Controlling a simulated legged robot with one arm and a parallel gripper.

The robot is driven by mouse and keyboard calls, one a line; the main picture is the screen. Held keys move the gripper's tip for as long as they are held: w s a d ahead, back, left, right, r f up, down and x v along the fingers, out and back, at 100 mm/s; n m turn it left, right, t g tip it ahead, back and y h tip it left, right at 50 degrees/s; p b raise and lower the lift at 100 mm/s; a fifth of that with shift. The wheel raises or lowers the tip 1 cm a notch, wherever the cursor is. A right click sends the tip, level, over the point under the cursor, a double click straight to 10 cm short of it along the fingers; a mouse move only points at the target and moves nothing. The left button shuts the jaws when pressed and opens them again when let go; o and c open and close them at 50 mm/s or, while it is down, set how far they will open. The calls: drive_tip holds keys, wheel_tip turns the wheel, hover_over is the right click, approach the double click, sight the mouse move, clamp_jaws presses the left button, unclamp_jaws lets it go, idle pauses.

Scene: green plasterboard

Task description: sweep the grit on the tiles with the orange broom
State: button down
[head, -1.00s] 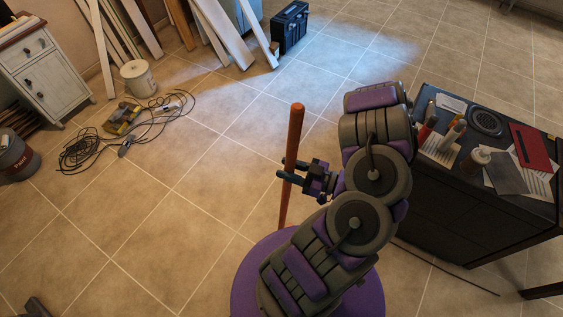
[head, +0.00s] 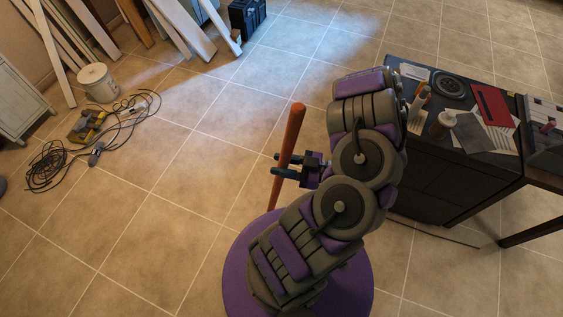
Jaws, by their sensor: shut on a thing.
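The orange broom's handle (head: 291,135) stands nearly upright, its top leaning a little to the right. My gripper (head: 281,167) is shut on the handle, below its top end. The lower part of the broom is hidden behind my purple base, so its head does not show. Beige tiles (head: 170,230) cover the floor around it. I cannot make out any grit on the tiles at this size.
A dark cabinet (head: 430,175) with papers, a tape roll and a red folder on top stands close on the right. Cables and a yellow tool (head: 85,127) lie on the left. A white bucket (head: 97,83), boards (head: 185,28) and a black case (head: 247,18) are farther back. The middle floor is clear.

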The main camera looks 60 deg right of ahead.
drive_tip(key=w+d+p, duration=0.2)
drive_tip(key=w+p, duration=0.8)
drive_tip(key=w, duration=3.4)
drive_tip(key=shift+w+d, duration=0.15)
drive_tip(key=shift+r+p, duration=0.15)
drive_tip(key=shift+p, duration=0.15)
drive_tip(key=shift+r+p, duration=0.45)
drive_tip(key=shift+r, duration=1.95)
